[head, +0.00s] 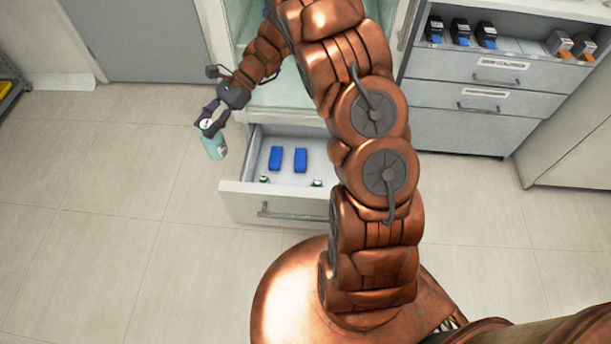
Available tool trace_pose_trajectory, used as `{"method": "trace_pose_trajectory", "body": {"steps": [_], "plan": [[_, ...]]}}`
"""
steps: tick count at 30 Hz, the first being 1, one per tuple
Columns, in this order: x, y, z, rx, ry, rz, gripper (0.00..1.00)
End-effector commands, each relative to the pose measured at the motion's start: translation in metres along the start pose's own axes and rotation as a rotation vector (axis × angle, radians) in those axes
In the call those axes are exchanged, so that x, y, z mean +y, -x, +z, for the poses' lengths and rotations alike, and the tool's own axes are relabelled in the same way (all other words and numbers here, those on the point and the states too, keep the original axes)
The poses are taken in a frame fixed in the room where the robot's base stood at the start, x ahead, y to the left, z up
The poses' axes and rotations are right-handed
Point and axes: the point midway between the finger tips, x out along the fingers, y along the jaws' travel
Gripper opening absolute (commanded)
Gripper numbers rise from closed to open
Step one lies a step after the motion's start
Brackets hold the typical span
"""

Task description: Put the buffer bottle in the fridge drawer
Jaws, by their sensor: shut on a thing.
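The buffer bottle (215,146) is pale green-teal with a white top. It hangs in my gripper (205,124), which is shut on it near its top. The bottle is just left of the open fridge drawer (233,203), apart from its left wall and above the floor. The drawer is pulled out at the bottom of the fridge (285,95). Two blue boxes (275,158) (301,160) lie in its back part. Small green-and-white things show near its front wall. My arm hides the drawer's right part and much of the fridge.
A pale cabinet (575,150) is at the far right. The tiled floor (95,235) left of the drawer is clear.

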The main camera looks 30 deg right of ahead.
Motion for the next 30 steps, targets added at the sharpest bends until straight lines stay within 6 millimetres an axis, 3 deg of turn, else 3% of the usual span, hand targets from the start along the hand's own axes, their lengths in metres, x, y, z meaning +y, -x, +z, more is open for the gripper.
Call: {"method": "trace_pose_trajectory", "body": {"steps": [1,9,14,23,30], "plan": [[0.008,-0.009,-0.017,-0.005,0.030,0.063,0.00],[0.069,-0.032,-0.097,-0.005,0.248,0.464,0.00],[0.111,-0.028,-0.152,-0.006,0.389,0.723,0.00],[0.179,0.018,-0.254,-0.003,0.638,1.175,0.00],[0.215,0.087,-0.331,-0.007,0.824,1.516,0.00]]}}
